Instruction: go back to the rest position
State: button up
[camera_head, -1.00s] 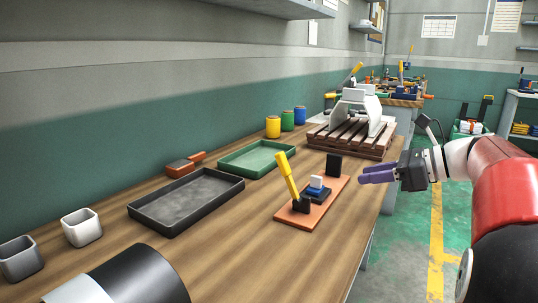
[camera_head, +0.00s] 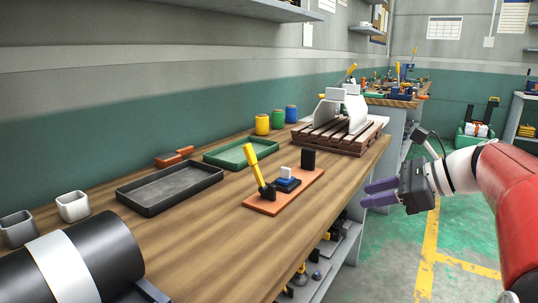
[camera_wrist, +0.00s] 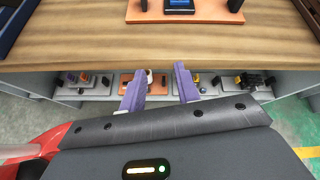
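My gripper (camera_head: 380,193) has purple fingers and is off the right edge of the workbench, over the floor side. In the wrist view my gripper (camera_wrist: 160,88) has its two fingers apart with nothing between them. The workbench (camera_head: 300,230) lies to its left. An orange base (camera_head: 298,193) with a yellow-handled lever (camera_head: 254,165), a blue and white block (camera_head: 287,177) and black posts stands on the bench, apart from my gripper. The orange base also shows at the top of the wrist view (camera_wrist: 185,16).
A black tray (camera_head: 171,205), a green tray (camera_head: 240,163) and a wooden pallet (camera_head: 318,143) with a white part (camera_head: 357,113) stand on the bench. Shelves (camera_head: 340,250) with several items sit under the bench edge. The green floor (camera_head: 400,255) right of the bench is open.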

jog(key=s+a+f+n+h, duration=0.3)
jog(key=s+f+n+h, duration=0.2)
jog(key=s+f+n, duration=0.3)
jog(key=s+a+f+n+g+h, duration=0.1)
jog(key=s+a+f+n+h, duration=0.2)
jog(key=s+n, duration=1)
notch_tip(320, 180, down, 6)
jog(key=shift+r+n+h, duration=0.2)
jog(key=shift+n+h, duration=0.4)
jog(key=shift+h, duration=0.4)
